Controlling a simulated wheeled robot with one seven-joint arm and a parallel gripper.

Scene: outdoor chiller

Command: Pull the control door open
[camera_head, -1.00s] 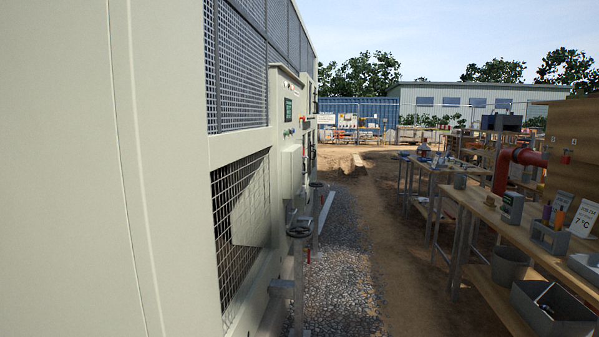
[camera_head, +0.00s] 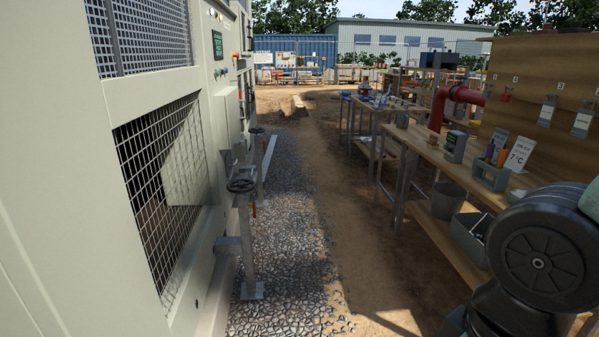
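The chiller (camera_head: 45,180) fills the left side of the head view as a large pale beige cabinet seen at a steep angle. Which of these panels is the control door is hard to tell at this angle, and no panel looks clearly open. My gripper is out of view; only part of my dark arm shows at the lower right.
A dark handwheel valve (camera_head: 241,185) on a post stands close beside the chiller. Wooden workbenches (camera_head: 427,152) with tools, a bin (camera_head: 447,200) and a grey crate (camera_head: 470,238) line the right. A gravel strip (camera_head: 285,240) and dirt path (camera_head: 350,230) run clear between.

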